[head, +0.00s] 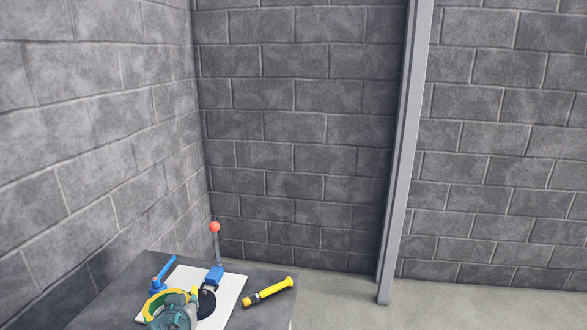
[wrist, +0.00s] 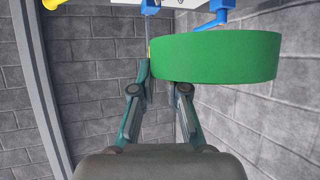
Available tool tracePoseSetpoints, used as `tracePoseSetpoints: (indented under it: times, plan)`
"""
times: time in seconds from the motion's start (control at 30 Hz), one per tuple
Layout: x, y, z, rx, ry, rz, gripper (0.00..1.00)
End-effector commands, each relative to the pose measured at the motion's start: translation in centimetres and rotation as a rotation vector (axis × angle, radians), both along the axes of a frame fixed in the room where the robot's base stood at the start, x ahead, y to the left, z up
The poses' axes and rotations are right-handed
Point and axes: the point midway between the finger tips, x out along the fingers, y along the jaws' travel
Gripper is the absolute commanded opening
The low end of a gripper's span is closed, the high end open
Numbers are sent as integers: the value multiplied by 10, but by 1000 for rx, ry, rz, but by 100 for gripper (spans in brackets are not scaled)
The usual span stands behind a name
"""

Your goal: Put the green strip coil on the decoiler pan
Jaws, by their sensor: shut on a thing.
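The green strip coil (wrist: 222,57) fills the upper right of the wrist view, seen edge-on as a broad green band. My gripper (wrist: 150,73) is shut on the coil's left part, one finger outside it and the other partly hidden behind it. In the head view the coil (head: 153,302) shows a yellow and green rim at the lower left, partly covered by my gripper (head: 180,299). A dark round piece (head: 206,303), likely the decoiler pan, shows beside it on a white plate (head: 232,289). The coil looks apart from it, though its height is unclear.
A blue bracket with a grey rod and red ball (head: 215,228) stands on the plate's far side. A blue handle-like part (head: 161,275) is on the left. A yellow cylindrical tool (head: 270,290) lies right of the plate on the dark table (head: 267,316). Brick walls stand behind and left.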

Motion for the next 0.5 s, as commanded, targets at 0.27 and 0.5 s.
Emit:
tracePoseSetpoints:
  times: [0.27, 0.5]
  plan:
    - [44, -4, -4, 3, -2, 193, 0]
    - [99, -43, 2, 4, -2, 244, 0]
